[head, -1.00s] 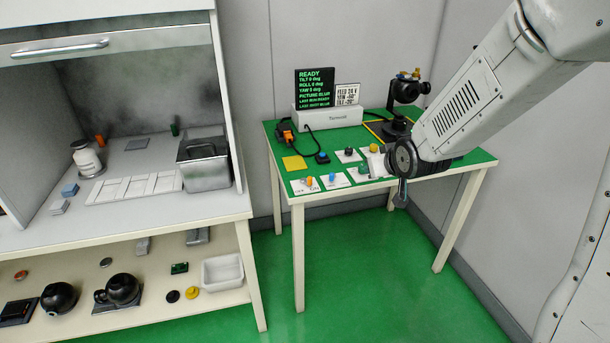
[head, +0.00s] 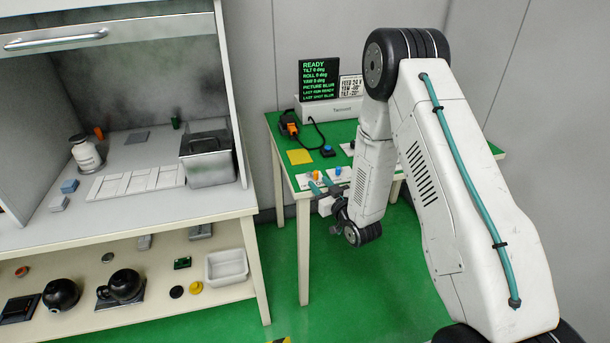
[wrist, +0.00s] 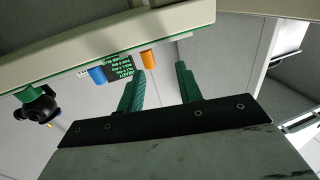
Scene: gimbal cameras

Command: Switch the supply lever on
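An orange lever (head: 315,175) stands on a white plate at the front left corner of the green-topped table (head: 284,135). A blue knob (head: 337,172) stands to its right. No label says clearly which is the supply lever. In the wrist view the orange lever (wrist: 148,59) and the blue knob (wrist: 97,75) show at the table edge. My gripper (head: 321,186) is at the table's front edge, close to the orange lever. In the wrist view my gripper (wrist: 161,70) has its two green fingers apart with nothing between them; the lever appears beyond the tips.
A console screen (head: 319,82) reading READY stands at the table's back. My arm hides the table's right part. A cabinet bench (head: 150,220) stands left, with a floor gap between.

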